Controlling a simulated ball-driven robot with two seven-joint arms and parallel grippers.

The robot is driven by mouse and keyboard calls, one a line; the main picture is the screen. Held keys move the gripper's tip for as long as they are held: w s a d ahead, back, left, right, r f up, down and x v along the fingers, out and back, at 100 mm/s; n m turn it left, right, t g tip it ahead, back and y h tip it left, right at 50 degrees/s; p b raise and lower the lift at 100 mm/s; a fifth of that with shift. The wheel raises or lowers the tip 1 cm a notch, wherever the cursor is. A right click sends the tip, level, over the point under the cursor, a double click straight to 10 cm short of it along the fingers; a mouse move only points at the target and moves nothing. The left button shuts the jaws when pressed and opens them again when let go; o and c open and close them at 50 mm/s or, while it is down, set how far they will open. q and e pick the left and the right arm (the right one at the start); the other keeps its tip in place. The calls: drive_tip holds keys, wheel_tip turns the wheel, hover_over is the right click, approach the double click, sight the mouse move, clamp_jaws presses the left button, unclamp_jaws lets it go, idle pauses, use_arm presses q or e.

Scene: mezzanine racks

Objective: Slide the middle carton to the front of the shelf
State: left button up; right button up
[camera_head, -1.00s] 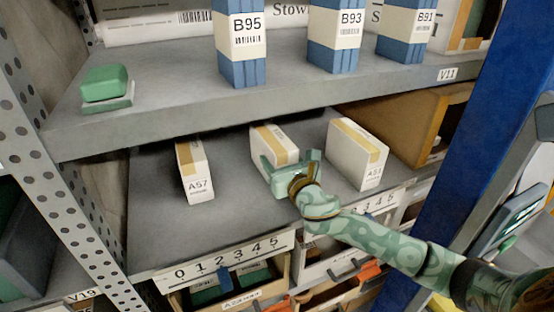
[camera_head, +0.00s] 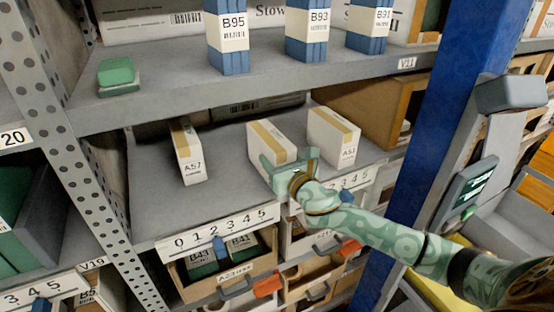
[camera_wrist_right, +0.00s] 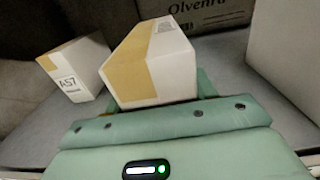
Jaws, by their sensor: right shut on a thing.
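The middle carton (camera_head: 266,142), white with a yellow band, stands upright on the lower shelf (camera_head: 222,185) between carton A57 (camera_head: 188,155) and carton A51 (camera_head: 334,135). My right gripper (camera_head: 282,168) is shut on its front end, which the gripper partly hides in the head view. In the right wrist view the middle carton (camera_wrist_right: 150,65) sits between the green fingers (camera_wrist_right: 165,105), with carton A57 (camera_wrist_right: 75,70) apart to its left. A strip of bare shelf lies between the carton and the front edge. My left gripper is not in view.
The upper shelf (camera_head: 280,82) overhangs behind, bearing several blue cartons and a green item (camera_head: 117,76). A blue upright (camera_head: 425,150) stands right of the bay, a perforated post (camera_head: 95,150) left. Open bins (camera_head: 228,262) sit below the shelf's numbered strip (camera_head: 222,233).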

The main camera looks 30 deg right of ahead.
drive_tip(key=o, duration=1.3)
drive_tip(key=shift+s, duration=0.1)
drive_tip(key=s, duration=1.6)
drive_tip(key=shift+a+b, duration=0.2)
drive_tip(key=shift+b, duration=0.15)
